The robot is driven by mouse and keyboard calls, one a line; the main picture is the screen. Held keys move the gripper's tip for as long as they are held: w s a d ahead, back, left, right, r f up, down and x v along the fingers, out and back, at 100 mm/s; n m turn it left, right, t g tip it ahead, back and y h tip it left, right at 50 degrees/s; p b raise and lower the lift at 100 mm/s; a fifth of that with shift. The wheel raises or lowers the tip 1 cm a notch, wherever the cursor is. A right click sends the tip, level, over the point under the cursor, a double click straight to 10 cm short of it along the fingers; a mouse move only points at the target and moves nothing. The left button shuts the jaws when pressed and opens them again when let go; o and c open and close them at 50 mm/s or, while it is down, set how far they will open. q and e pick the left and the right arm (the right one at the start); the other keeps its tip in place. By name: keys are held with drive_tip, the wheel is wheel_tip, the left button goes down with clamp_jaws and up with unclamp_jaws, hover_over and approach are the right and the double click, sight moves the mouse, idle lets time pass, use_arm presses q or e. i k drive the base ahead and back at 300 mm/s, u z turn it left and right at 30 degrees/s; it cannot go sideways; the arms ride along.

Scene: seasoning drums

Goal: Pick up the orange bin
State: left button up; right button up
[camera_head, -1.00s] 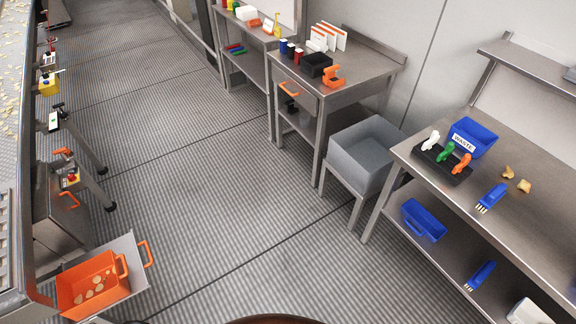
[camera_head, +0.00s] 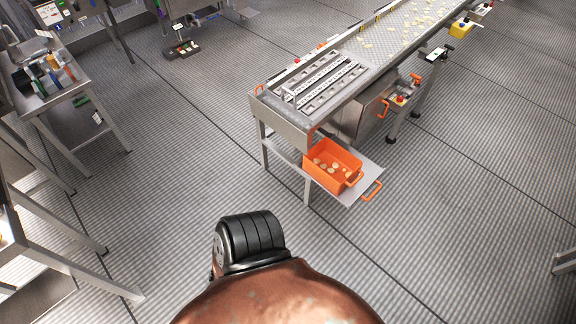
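The orange bin (camera_head: 347,178) is an open rectangular box with several pale round chips inside. It sits on a metal tray (camera_head: 366,172) at the near end of the conveyor machine, right of the picture's middle. The tray has an orange handle at its outer edge. Part of my own body, copper-coloured with a black ribbed part, shows at the bottom, apart from the bin. Neither of my grippers is in view.
The conveyor machine (camera_head: 305,95) stretches to the back right, with chips on its belt.

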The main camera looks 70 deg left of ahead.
sight(331, 164)
drive_tip(key=u, duration=1.9)
